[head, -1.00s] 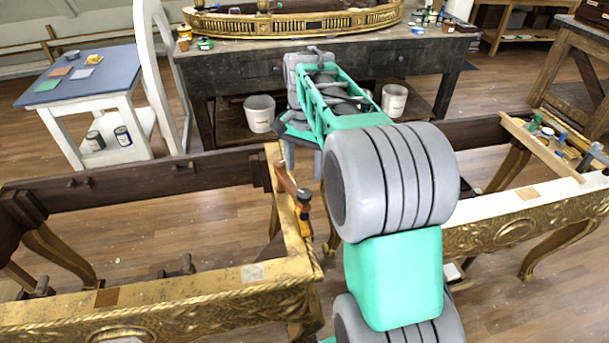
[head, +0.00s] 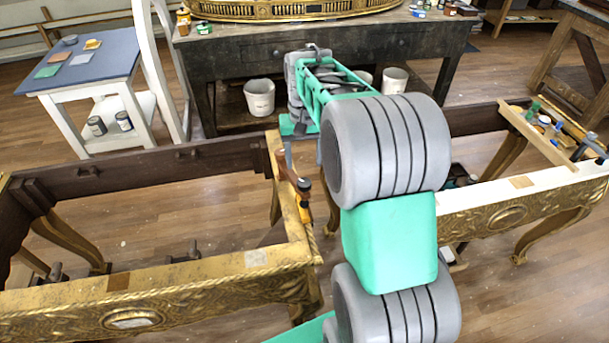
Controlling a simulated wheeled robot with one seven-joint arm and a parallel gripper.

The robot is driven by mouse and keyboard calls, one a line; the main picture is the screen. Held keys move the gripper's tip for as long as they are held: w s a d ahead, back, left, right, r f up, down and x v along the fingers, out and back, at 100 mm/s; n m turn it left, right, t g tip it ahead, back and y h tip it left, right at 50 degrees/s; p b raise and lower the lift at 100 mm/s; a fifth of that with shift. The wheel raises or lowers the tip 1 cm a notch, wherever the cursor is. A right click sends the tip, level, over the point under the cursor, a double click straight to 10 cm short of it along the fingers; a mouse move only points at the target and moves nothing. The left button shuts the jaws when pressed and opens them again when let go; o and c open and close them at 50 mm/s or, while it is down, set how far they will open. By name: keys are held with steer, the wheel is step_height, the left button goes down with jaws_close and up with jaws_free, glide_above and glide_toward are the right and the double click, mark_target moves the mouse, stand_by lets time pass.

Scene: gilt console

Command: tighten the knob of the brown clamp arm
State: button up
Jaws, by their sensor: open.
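The brown clamp arm (head: 287,168) sits on the right end rail of the left gilt console frame. It slants down toward a dark knob (head: 304,185) at its near end. An orange-yellow part (head: 304,205) shows just below the knob, against the rail's outer side. My gripper (head: 302,153) hangs just beyond the clamp arm, pointing down. One grey finger shows close behind the arm's far end; my own arm hides much of the other side. My gripper is open and empty, and I cannot tell whether it touches the clamp.
The gilt console frame (head: 200,268) fills the left; another frame with a white top edge (head: 475,205) stands right, with small bottles and tools. A dark workbench (head: 235,50), white buckets (head: 259,97) and a blue-topped side table (head: 85,62) stand behind. Floor shows between the frames.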

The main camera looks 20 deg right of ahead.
mark_target(304, 182)
steer(key=shift+f+n, duration=0.25)
steer(key=shift+n, duration=0.05)
step_height(304, 182, down, 7)
steer(key=shift+f+p, duration=0.15)
steer(key=shift+p, duration=0.6)
steer(key=shift+c, duration=0.5)
jaws_close()
